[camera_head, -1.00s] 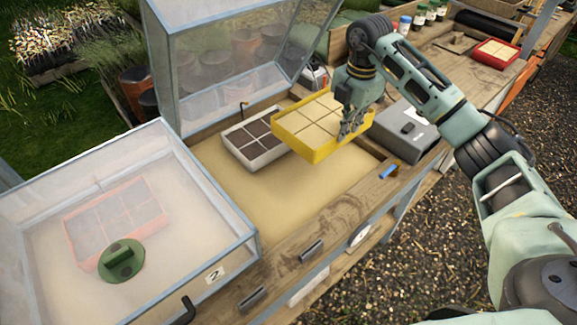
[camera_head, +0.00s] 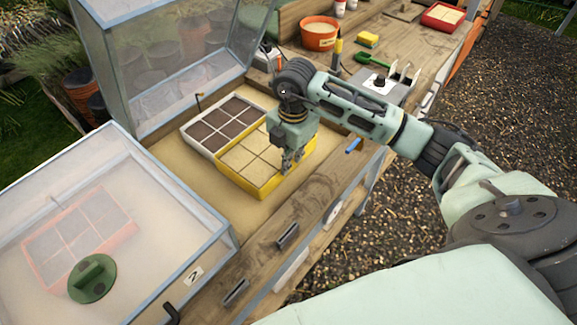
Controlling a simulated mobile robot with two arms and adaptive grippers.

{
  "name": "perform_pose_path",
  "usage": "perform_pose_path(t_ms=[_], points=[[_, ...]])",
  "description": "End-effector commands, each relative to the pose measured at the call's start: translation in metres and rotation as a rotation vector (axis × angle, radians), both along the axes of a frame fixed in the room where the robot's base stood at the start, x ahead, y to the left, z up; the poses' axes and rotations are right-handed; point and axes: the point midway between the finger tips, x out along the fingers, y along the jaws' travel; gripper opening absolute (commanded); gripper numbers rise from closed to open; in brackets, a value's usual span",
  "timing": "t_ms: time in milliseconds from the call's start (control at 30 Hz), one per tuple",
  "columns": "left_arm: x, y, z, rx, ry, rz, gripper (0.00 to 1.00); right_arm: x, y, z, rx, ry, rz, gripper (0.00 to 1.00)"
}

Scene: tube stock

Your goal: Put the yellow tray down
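The yellow tray (camera_head: 235,181) has pale, sand-coloured cells. It lies level in the open-lidded bed, low on the sand (camera_head: 185,181), right beside the white tray (camera_head: 191,137) with dark cells. Whether its underside fully touches the sand is hidden. My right gripper (camera_head: 291,163) points down at the yellow tray's right-hand wall, with its fingers at the rim, and appears shut on that wall. The gripper covers the tray's far right part. My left gripper is not in view.
A closed clear lid (camera_head: 60,170) at left covers a red tray (camera_head: 75,240) and bears a green handle (camera_head: 92,278). The raised lid (camera_head: 165,75) stands behind. A wooden front rail (camera_head: 290,215) with a blue item (camera_head: 353,146) borders the bed. Bare sand lies left of the trays.

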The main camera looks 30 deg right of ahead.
Motion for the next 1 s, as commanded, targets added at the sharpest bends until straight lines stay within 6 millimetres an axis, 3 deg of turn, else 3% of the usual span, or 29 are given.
perform_pose_path(t_ms=[167,467,833,1000], points=[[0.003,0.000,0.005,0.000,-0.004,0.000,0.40,-0.004,0.006,-0.006,0.001,-0.004,-0.001,0.00],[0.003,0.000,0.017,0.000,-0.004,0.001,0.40,-0.004,0.006,-0.041,0.001,-0.004,-0.001,0.00],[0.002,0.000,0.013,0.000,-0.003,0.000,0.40,-0.004,0.006,-0.046,0.001,-0.006,0.000,0.00],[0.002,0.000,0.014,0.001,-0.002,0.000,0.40,-0.005,0.006,-0.046,-0.001,-0.001,0.000,0.17]])
